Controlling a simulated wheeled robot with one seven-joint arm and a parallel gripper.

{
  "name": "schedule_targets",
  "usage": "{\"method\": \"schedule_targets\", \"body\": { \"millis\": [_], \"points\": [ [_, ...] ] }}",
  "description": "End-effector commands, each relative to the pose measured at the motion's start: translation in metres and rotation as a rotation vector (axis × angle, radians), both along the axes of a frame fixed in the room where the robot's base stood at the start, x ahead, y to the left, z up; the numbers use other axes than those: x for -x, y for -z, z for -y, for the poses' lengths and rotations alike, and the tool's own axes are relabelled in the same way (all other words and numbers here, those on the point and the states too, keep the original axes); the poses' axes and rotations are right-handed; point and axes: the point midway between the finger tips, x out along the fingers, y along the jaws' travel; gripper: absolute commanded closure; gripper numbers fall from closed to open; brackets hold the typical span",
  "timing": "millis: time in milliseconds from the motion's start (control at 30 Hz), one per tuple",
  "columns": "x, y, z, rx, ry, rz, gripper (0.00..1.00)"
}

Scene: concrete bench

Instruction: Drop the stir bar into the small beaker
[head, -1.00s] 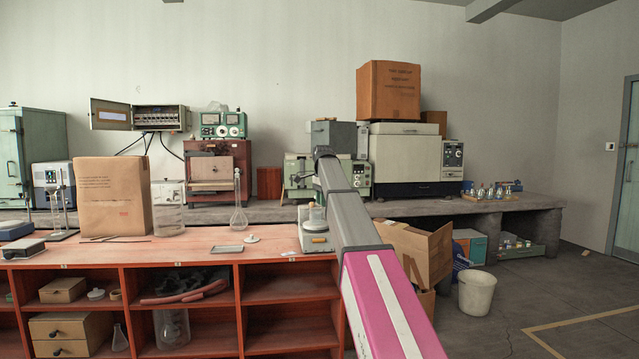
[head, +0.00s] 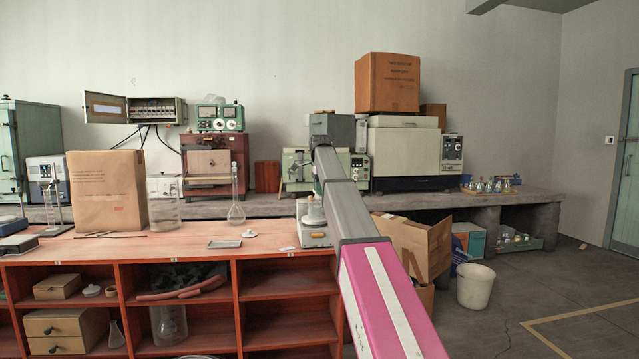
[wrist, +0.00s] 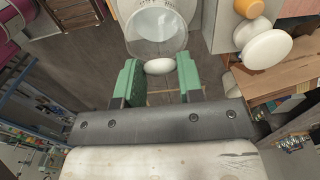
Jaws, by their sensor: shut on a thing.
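In the wrist view my gripper (wrist: 158,72) has its two green fingers shut on a white, rounded stir bar (wrist: 159,66). A clear round glass vessel, which looks like the small beaker (wrist: 156,42), shows just past the fingertips, its rim close to the stir bar in the picture. I cannot tell the height between them. In the head view a small glass vessel (head: 314,210), likely the same beaker, stands on a pale stirrer unit (head: 312,238) at the right end of the red bench. My gripper is not clear in the head view, where my arm hides that area.
A flat grey tray (head: 224,244) and a small white piece (head: 249,234) lie left of the stirrer. An open carton (head: 410,245) stands at right.

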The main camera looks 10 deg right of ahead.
Motion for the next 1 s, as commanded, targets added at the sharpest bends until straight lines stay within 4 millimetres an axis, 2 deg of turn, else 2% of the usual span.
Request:
{"method": "schedule_targets", "body": {
  "millis": [133,400,433,500,833,1000],
  "points": [
    [0.000,0.010,0.000,0.000,0.000,-0.001,0.87],
    [0.000,0.011,0.000,0.000,-0.001,0.000,0.87],
    [0.000,0.011,0.000,0.000,-0.001,0.000,0.56],
    [0.000,0.011,0.000,0.000,-0.001,0.000,0.36],
    [0.000,0.010,0.000,0.000,-0.001,0.000,0.36],
    [-0.001,-0.001,0.000,0.000,-0.001,0.001,0.36]
  ]
}}
